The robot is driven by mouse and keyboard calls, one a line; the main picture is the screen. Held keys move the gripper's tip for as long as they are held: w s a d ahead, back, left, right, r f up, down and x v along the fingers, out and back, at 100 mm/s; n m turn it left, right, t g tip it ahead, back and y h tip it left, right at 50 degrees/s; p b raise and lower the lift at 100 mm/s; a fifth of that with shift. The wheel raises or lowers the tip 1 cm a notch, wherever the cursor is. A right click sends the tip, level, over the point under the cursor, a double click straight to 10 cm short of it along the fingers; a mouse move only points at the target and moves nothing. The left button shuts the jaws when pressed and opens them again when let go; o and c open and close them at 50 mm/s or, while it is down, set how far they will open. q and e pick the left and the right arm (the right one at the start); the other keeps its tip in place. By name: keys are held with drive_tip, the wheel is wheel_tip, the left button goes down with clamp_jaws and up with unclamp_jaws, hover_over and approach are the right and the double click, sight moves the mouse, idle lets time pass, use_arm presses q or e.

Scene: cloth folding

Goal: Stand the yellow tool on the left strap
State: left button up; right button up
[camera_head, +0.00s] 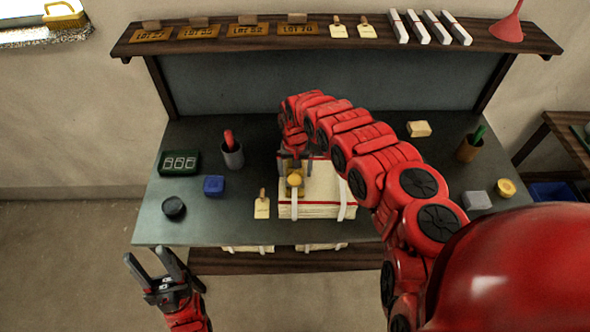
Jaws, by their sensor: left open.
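The yellow tool (295,180) shows on top of a cream stack of folded cloth (318,195), at the stack's left part. It is in line with the left strap (294,208), a white band down the stack's front. My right gripper (294,170) points down right at the tool, its grey fingers around or beside it; I cannot tell whether they grip it. The tool's foot is hard to make out. The right strap (343,205) crosses the stack further right. My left gripper (155,268) is open and empty, off the table's front left edge.
The dark table (230,228) holds a green counter box (179,162), a blue block (213,186), a black disc (173,208), a tag (262,206) and a cup (232,155) at left. A grey block (477,200) and another cup (468,150) stand right.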

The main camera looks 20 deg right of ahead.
drive_tip(key=shift+w+r, duration=0.1)
drive_tip(key=shift+r, duration=0.05)
wheel_tip(320, 180, up, 6)
drive_tip(key=b, duration=0.2)
drive_tip(key=shift+d+r+b, duration=0.1)
drive_tip(key=shift+b, duration=0.25)
wheel_tip(320, 180, up, 5)
drive_tip(key=shift+f+p, duration=0.1)
drive_tip(key=shift+p, duration=0.65)
drive_tip(key=shift+r, duration=0.45)
